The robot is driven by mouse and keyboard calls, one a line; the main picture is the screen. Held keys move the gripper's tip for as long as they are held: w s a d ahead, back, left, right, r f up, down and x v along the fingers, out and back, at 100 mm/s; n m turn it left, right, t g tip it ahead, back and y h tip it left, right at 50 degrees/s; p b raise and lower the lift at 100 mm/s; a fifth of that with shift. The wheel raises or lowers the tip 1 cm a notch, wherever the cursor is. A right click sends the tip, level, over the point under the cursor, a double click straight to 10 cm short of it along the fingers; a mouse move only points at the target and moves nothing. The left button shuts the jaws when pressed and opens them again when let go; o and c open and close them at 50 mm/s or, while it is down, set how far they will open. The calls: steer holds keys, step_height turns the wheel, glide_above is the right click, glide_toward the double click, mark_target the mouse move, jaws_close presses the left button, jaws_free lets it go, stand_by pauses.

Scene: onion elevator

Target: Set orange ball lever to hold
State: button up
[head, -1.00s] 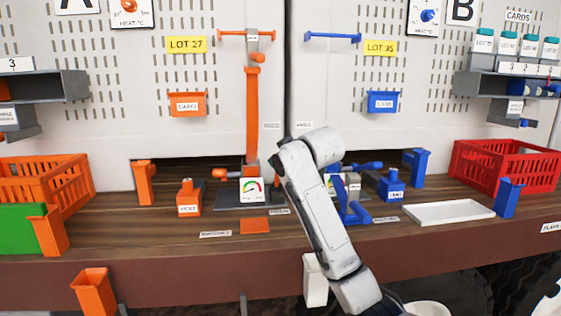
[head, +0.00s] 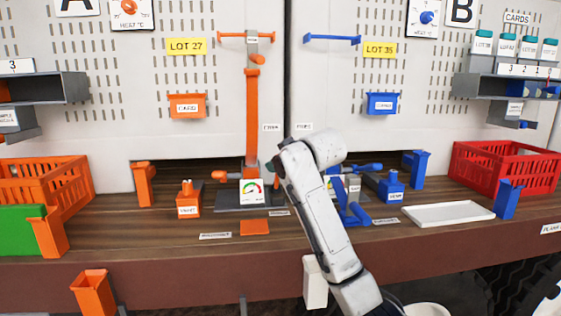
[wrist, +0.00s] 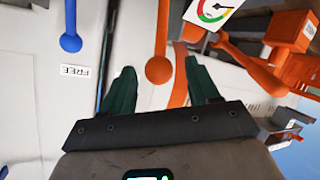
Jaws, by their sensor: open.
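The orange ball lever, a ball on a thin orange rod, shows in the wrist view (wrist: 158,70), lying between the two green fingertips of my gripper (wrist: 158,84). The fingers are apart, with gaps on both sides of the ball. I cannot tell whether the ball is at fingertip depth. In the head view my arm hides most of my gripper, which is beside the orange station with its gauge (head: 252,190). A blue ball lever (wrist: 70,43) is left of the fingers in the wrist view, near a label reading FREE (wrist: 76,71).
An orange upright post (head: 252,115) rises behind the gauge. A small orange box (head: 188,203) stands left of it, and blue fixtures (head: 392,187) stand to the right. A white tray (head: 449,213) lies on the bench at right. The front bench strip is mostly clear.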

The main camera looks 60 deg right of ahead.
steer(key=v, duration=1)
steer(key=shift+s+a, duration=0.1)
steer(key=shift+s, duration=0.05)
